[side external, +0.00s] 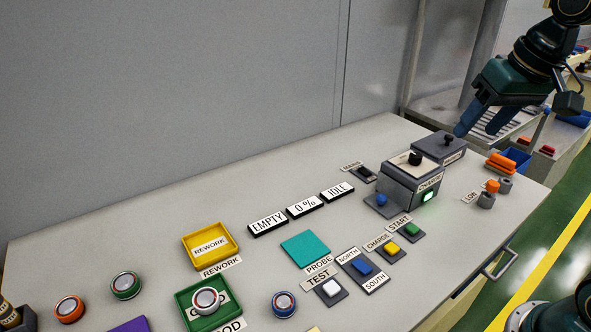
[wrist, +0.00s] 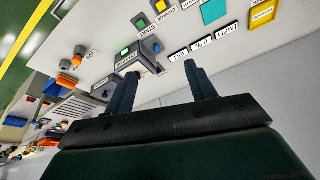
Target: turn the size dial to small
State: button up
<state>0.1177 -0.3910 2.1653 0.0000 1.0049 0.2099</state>
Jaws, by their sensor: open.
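A grey box (side external: 405,187) with a black knob (side external: 415,158) on its pale sloped top stands at the right of the bench. A label and a lit green lamp (side external: 428,196) are on its front. Behind it is a darker box with an upright black lever (side external: 448,139). No dial label reading size or small is legible, so I cannot tell which control is the size dial. My gripper (side external: 479,131) is open and empty, above and right of the boxes, apart from them. In the wrist view my gripper (wrist: 162,70) has its fingers spread, with the grey box (wrist: 148,58) beyond them.
Display plates (side external: 304,206) and a yellow rework tray (side external: 192,259) are to the left.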

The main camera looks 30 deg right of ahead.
jog(key=w+d+m+g, duration=0.1)
jog(key=w+d+m, duration=0.25)
jog(key=w, duration=0.35)
jog(key=m+g, duration=0.3)
jog(key=m, duration=0.4)
send_over(416, 155)
notch_tip(416, 155, down, 10)
jog(key=shift+d+y, duration=0.1)
jog(key=shift+y, duration=0.2)
jog(key=shift+f, duration=0.2)
notch_tip(416, 155, down, 14)
jog(key=shift+r, duration=0.25)
jog(key=c, duration=1)
